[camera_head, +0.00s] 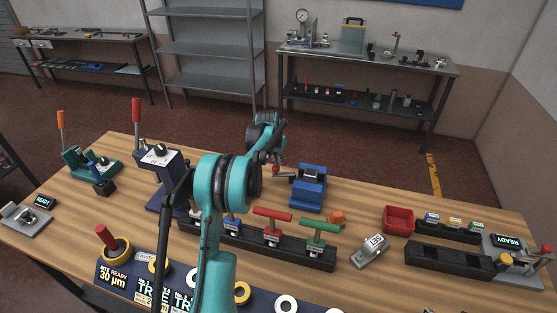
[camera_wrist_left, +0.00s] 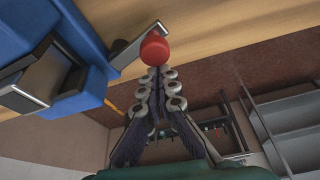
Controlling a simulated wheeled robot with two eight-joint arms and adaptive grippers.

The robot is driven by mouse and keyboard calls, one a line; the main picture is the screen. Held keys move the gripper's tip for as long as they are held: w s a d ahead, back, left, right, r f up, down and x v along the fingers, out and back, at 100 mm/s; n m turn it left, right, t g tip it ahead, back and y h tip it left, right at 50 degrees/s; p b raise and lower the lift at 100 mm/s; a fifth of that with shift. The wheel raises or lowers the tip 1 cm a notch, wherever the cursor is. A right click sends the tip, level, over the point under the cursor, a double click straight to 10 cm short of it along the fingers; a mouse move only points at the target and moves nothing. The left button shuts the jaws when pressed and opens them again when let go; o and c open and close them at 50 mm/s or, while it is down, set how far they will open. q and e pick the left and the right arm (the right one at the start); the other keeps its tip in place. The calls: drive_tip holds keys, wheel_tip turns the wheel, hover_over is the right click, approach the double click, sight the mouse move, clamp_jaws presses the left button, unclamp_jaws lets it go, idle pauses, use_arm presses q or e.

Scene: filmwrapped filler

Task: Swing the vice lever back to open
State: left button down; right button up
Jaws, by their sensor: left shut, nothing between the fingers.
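The blue vice (camera_head: 308,188) stands on the wooden table, right of my left gripper. Its metal lever (camera_head: 286,174) points left and ends in a red ball knob (camera_head: 276,170). My left gripper (camera_head: 276,161) is shut and empty, with its tips close to the knob. In the left wrist view, the fingertips (camera_wrist_left: 158,71) are together just below the red knob (camera_wrist_left: 154,48), and the blue vice (camera_wrist_left: 60,50) fills the upper left. I cannot tell whether the tips touch the knob. My right gripper is not in view.
A black rack with red (camera_head: 272,214) and green (camera_head: 320,225) handled tools stands in front of the vice. An orange block (camera_head: 337,217) and a red bin (camera_head: 398,219) lie to its right. A dark blue press (camera_head: 158,165) stands left. The table behind the vice is clear.

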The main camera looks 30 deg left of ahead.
sight(278, 169)
use_arm(q)
drive_tip(key=shift+s+d+n, duration=0.15)
drive_tip(key=shift+s+n, duration=0.15)
drive_tip(key=shift+n, duration=0.4)
drive_tip(key=shift+s+d+n+y, duration=0.3)
drive_tip(key=shift+s+n+y, duration=0.3)
drive_tip(key=shift+n, duration=0.6)
drive_tip(key=n, duration=0.1)
drive_tip(key=s+d+n+g+y, duration=0.1)
drive_tip(key=n, duration=0.1)
drive_tip(key=shift+s+d+n, duration=0.15)
drive_tip(key=shift+n, duration=0.15)
drive_tip(key=d+n+g, duration=0.1)
drive_tip(key=n, duration=0.2)
drive_tip(key=s+d+n+y, duration=0.1)
drive_tip(key=d+n, duration=0.1)
drive_tip(key=shift+s+d+n+g, duration=0.15)
drive_tip(key=shift+n+g, duration=0.25)
drive_tip(key=shift+d, duration=0.15)
